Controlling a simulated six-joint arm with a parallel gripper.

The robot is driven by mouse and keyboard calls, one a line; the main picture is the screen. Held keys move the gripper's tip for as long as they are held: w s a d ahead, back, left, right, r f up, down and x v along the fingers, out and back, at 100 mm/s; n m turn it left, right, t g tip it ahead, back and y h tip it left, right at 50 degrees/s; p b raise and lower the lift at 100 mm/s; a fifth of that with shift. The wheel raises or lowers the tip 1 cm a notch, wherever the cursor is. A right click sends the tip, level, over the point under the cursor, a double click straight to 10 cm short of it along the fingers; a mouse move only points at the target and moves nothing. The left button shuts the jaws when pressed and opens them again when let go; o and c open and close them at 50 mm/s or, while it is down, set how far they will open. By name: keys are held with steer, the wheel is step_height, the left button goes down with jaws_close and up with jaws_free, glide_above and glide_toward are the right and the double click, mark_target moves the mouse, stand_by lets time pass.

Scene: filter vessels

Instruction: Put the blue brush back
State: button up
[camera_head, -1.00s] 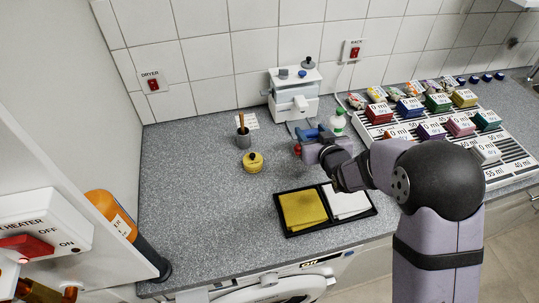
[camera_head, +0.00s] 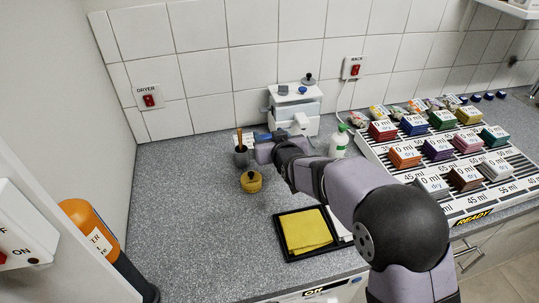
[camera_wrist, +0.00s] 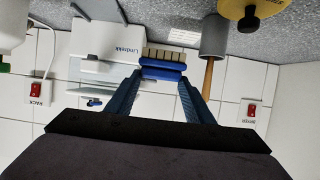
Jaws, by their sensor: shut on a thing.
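The blue brush (camera_wrist: 163,66) shows in the wrist view, with a blue body and pale tan bristles. My gripper (camera_wrist: 160,76) is shut on it, one blue finger on each side. In the head view my gripper (camera_head: 265,147) is just right of a grey cup (camera_head: 241,157), above the counter. The cup holds a wooden-handled tool (camera_head: 239,138) and also shows in the wrist view (camera_wrist: 214,38), beside the brush. The brush is apart from the cup. In the head view the arm and fingers make the brush hard to pick out.
A yellow pot with a black knob (camera_head: 251,182) stands in front of the cup. A white machine (camera_head: 294,112) is behind my gripper, a green-capped bottle (camera_head: 339,143) to its right. The left counter is clear.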

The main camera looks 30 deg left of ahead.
steer(key=shift+f+p, duration=0.7)
steer(key=shift+f, duration=2.75)
steer(key=shift+f, duration=0.1)
steer(key=o, duration=1.2)
steer(key=shift+o, duration=0.2)
steer(key=shift+r, duration=0.2)
steer(key=shift+s+d+r+b, duration=0.1)
steer(key=shift+s+d+b, duration=0.2)
steer(key=shift+s+d, duration=0.1)
steer(key=b+v, duration=0.3)
steer(key=v, duration=0.8)
